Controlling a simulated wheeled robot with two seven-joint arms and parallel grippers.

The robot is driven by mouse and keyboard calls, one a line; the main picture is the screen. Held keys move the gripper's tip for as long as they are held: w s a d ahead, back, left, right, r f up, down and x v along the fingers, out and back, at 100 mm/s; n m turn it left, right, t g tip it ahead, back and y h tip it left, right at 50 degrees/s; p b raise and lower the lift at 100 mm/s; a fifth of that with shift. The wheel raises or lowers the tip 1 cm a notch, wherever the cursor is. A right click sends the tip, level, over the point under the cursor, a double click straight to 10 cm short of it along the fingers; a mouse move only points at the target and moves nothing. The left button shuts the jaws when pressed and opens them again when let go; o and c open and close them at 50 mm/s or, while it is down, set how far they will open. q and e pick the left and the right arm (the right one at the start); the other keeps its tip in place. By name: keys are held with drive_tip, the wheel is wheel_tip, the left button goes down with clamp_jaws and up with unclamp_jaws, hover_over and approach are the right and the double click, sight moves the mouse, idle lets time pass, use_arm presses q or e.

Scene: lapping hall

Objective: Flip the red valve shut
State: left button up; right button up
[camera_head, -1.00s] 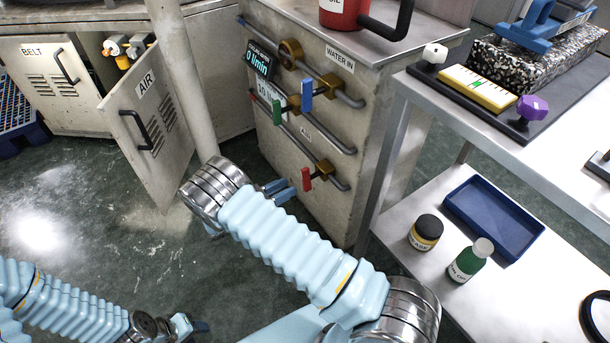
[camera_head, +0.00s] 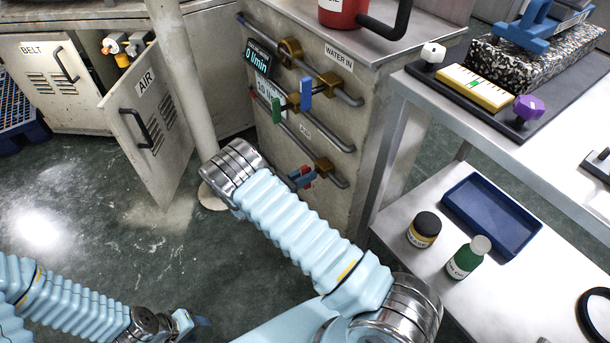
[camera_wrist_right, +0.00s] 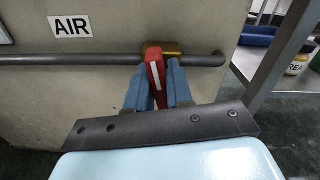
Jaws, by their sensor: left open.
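The red valve handle (camera_wrist_right: 156,78) shows in the right wrist view, standing across the grey AIR pipe (camera_wrist_right: 85,60) below its brass body (camera_wrist_right: 165,50). My right gripper (camera_wrist_right: 158,84) has its two blue fingers on either side of the handle; I cannot tell whether both press on it. In the head view the right gripper (camera_head: 302,178) is at the lower pipe of the cabinet side, and its fingers partly hide the red handle (camera_head: 308,182). My left gripper (camera_head: 202,324) is open and empty, low at the bottom left over the floor.
A blue valve handle (camera_head: 306,94) and a green one (camera_head: 276,110) sit on pipes above. An open AIR door (camera_head: 150,125) and a pale post (camera_head: 185,75) stand to the left. A bench with a blue tray (camera_head: 492,215) and two bottles is at right.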

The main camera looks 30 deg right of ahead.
clamp_jaws()
drive_tip(key=shift+f+m+b, duration=0.2)
drive_tip(key=shift+m+b, duration=0.2)
drive_tip(key=shift+b, duration=0.1)
drive_tip(key=shift+m+b, duration=0.3)
drive_tip(key=shift+m, duration=0.2)
drive_tip(key=shift+s+r+m, duration=0.1)
drive_tip(key=shift+r+m, duration=0.05)
drive_tip(key=shift+m, duration=0.25)
drive_tip(key=o, duration=0.7)
unclamp_jaws()
drive_tip(key=shift+a, duration=0.15)
